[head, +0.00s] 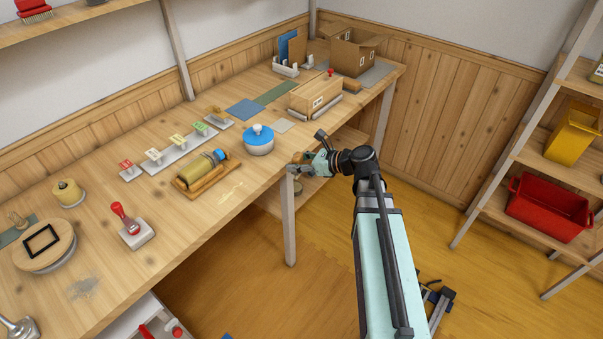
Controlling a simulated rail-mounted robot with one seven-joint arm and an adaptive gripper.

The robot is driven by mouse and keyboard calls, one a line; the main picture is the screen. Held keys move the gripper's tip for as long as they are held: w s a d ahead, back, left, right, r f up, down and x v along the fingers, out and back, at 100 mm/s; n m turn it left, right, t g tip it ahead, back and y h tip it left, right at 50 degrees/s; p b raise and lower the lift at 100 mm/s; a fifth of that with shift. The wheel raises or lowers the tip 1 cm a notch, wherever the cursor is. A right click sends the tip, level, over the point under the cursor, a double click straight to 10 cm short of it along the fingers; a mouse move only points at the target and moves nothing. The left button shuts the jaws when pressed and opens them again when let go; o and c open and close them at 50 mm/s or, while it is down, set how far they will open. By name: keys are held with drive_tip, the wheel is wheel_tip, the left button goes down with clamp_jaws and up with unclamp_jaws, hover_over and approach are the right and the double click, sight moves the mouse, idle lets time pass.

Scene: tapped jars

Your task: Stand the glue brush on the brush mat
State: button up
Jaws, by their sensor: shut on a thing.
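My gripper (296,168) is at the front edge of the workbench, in front of and to the right of a white pot with a blue lid (258,138). It is shut on a small brownish thing (298,157), which looks like the glue brush. The fingers hide much of it, so its tilt and full shape are unclear.
A wooden box (315,95) and an open cardboard box (354,55) stand at the bench's far end. Shelves with a red bin (548,208) are at right.

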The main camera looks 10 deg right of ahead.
drive_tip(key=shift+m+t+h, duration=0.3)
drive_tip(key=shift+m, duration=0.2)
drive_tip(key=w+r+p, duration=0.1)
drive_tip(key=w, duration=0.2)
drive_tip(key=w+r+p, duration=0.1)
drive_tip(key=w+r, duration=0.1)
drive_tip(key=w, duration=0.1)
drive_tip(key=w+r+p, duration=0.1)
drive_tip(key=w, duration=0.2)
drive_tip(key=shift+a+r, duration=0.15)
drive_tip(key=w+r+m+t+h+p, duration=0.2)
drive_tip(key=w+r, duration=0.2)
drive_tip(key=w, duration=1.2)
drive_tip(key=shift+r+p, duration=0.1)
drive_tip(key=shift+p, duration=0.2)
drive_tip(key=shift+f+b, duration=1.25)
drive_tip(key=shift+f, duration=1.75)
drive_tip(key=shift+r+p, duration=0.1)
drive_tip(key=shift+p, duration=0.45)
drive_tip(key=shift+f+b, duration=0.3)
drive_tip(key=shift+f, duration=0.4)
